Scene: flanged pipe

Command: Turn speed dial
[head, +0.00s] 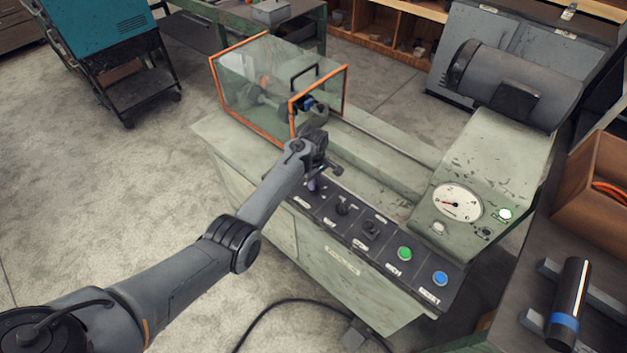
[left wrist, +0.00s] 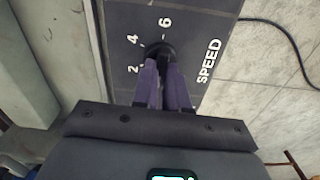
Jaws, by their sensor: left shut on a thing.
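The speed dial (left wrist: 160,48) is a dark round knob on the black panel, beside the printed numbers 2, 4, 6 and the word SPEED in the left wrist view. My left gripper (left wrist: 165,72) is shut on it, with its purple fingers on the knob's near side. The fingers hide part of the dial and its pointer, so its exact setting cannot be read. In the head view my left gripper (head: 313,185) reaches down to the left end of the control panel (head: 322,211), and the dial is hidden there. My right gripper is not in view.
Two black knobs, one of them here (head: 370,228), a green button (head: 404,254) and a blue button (head: 440,279) sit further right along the panel. A clear orange-framed guard (head: 250,90) stands behind my gripper. A round gauge (head: 457,203) faces front on the right housing.

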